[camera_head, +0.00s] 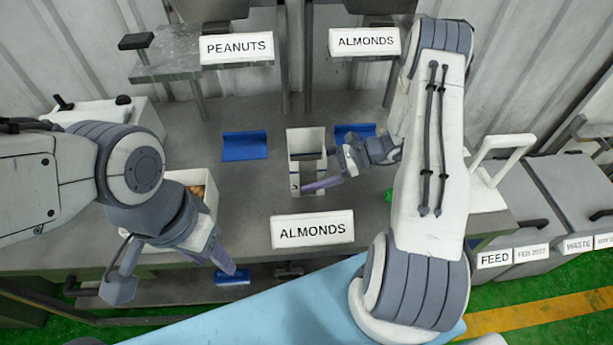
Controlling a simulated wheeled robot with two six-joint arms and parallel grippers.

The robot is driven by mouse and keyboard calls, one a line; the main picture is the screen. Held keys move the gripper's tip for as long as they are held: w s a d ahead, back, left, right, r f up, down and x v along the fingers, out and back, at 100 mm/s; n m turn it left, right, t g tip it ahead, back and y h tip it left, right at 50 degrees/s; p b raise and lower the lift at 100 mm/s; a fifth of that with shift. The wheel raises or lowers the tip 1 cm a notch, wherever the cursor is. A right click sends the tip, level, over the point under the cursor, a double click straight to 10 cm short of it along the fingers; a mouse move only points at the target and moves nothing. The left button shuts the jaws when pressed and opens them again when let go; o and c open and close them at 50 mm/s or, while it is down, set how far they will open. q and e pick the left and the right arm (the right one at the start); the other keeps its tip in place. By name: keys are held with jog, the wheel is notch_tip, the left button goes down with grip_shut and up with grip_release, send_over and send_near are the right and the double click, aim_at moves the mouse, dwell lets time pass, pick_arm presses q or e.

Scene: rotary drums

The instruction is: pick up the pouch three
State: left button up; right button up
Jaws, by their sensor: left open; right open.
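No thing in view is clearly marked as pouch three. A narrow, open-topped white container (306,137) stands upright on the grey table in the middle; I cannot tell whether it is the pouch. My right gripper (313,171) is open and reaches in from the right, its two fingers over or against that container's lower half. I cannot tell whether they touch it. My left gripper (174,270) is open, empty and low on the left, near the table's front edge, away from the container.
An ALMONDS sign (312,230) stands in front of the container. Blue trays (245,146) lie at the back. A white box with brown contents (207,183) sits at left, partly behind my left arm. Grey bins labelled FEED (505,215) and WASTE (575,195) stand right.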

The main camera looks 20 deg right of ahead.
jog(key=shift+w+a+f, duration=0.15)
jog(key=shift+a+f, duration=0.1)
jog(key=shift+a, duration=0.25)
grip_shut()
pick_arm(q)
jog(key=shift+r, duration=0.1)
pick_arm(e)
jog(key=shift+r, duration=0.1)
